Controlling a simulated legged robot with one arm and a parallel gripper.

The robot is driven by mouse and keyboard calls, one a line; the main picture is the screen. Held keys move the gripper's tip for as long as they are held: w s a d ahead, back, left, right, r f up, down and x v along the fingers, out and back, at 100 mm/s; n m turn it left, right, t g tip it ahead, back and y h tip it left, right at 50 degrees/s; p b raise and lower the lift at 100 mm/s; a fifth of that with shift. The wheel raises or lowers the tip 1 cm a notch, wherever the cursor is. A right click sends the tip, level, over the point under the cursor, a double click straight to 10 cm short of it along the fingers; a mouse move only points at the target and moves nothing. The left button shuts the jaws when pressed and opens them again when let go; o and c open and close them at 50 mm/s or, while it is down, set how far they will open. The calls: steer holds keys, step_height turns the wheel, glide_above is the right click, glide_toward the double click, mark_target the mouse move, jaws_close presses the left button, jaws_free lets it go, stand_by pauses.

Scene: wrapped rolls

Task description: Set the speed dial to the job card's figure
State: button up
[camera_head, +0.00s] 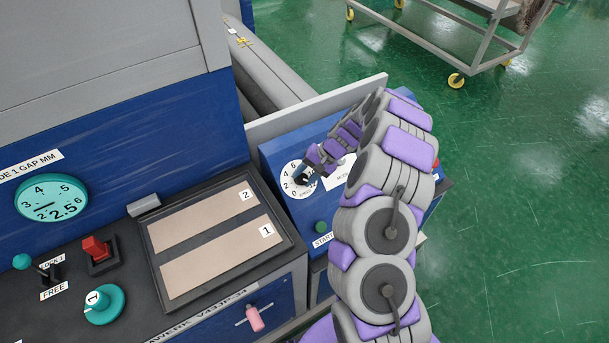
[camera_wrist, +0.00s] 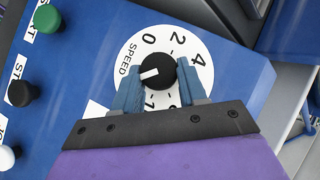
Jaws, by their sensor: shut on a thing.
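The speed dial (camera_wrist: 130,48) is a white disc marked SPEED on a blue panel, with 0, 2 and 4 readable in the wrist view. Its black knob (camera_wrist: 160,67) has a white pointer aimed left and slightly down, on the side of the word SPEED. My gripper (camera_wrist: 160,82) is shut on this knob, one blue finger on each side. The fingers hide some of the dial's figures. In the head view the dial (camera_head: 287,172) shows left of my gripper (camera_head: 306,178). A white card or label (camera_head: 338,174) beside it is partly hidden by my arm; its text is unclear.
A green button (camera_wrist: 47,18), a black button (camera_wrist: 20,93) and a white button (camera_wrist: 6,157) line the panel. In the head view, a tray (camera_head: 155,262) with parts 1 and 2, a teal gauge (camera_head: 50,197) and a red switch (camera_head: 95,247) are at left. A cart (camera_head: 450,45) stands behind.

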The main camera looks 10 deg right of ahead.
steer(key=o, duration=1.1)
steer(key=shift+c, duration=0.2)
steer(key=p+v, duration=0.2)
steer(key=v, duration=1.5)
steer(key=shift+d+p, duration=0.15)
steer(key=shift+p, duration=0.15)
steer(key=shift+r, duration=0.2)
steer(key=s+a+r+n+g+h, duration=0.2)
steer(key=s+a+r+n, duration=0.2)
steer(key=s+a+r, duration=1)
steer(key=s+d+h, duration=0.1)
steer(key=s+h, duration=0.1)
steer(key=s, duration=1.2)
steer(key=s+d+n+h, duration=0.1)
steer(key=s+h, duration=0.2)
steer(key=s, duration=1)
steer(key=shift+s+d+f, duration=0.3)
steer(key=shift+s+d, duration=0.1)
